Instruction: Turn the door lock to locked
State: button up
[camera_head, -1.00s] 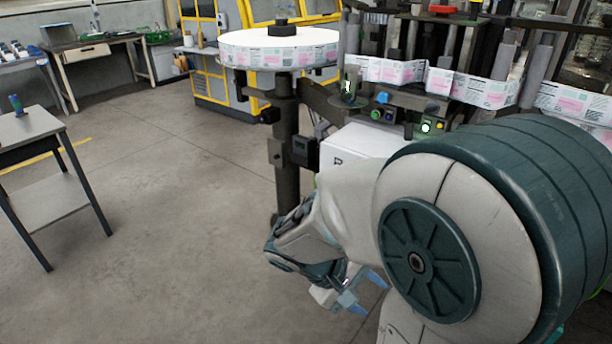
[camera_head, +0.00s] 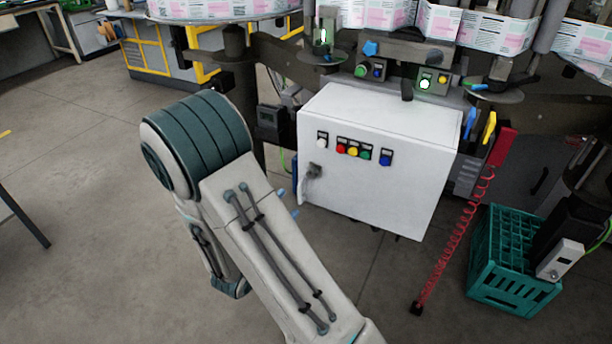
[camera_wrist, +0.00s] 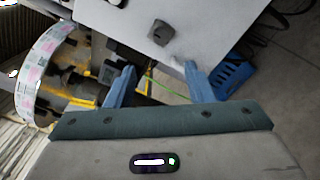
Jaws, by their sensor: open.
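The white control cabinet (camera_head: 375,195) hangs below the machine, its front door facing me. The door lock, a small grey knob (camera_head: 313,172), sits at the door's left side, below the row of buttons. It also shows in the wrist view as a dark grey knob (camera_wrist: 160,32) on the pale door (camera_wrist: 195,18). Its turned position is too small to tell. My gripper (camera_head: 288,203) is mostly hidden behind my arm, with its blue fingertips showing left of and below the lock. In the wrist view my gripper (camera_wrist: 160,70) is open and empty, its fingers apart from the knob.
Colored buttons (camera_head: 353,151) line the door's upper part. A red coiled cord (camera_head: 455,250) hangs right of the cabinet. A teal crate (camera_head: 510,260) stands on the floor at the right. The label reel (camera_head: 215,10) is above left.

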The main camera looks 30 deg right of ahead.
aim_at(311, 176)
jog(key=x, duration=1.2)
jog(key=shift+d, duration=0.25)
jog(key=c, duration=1)
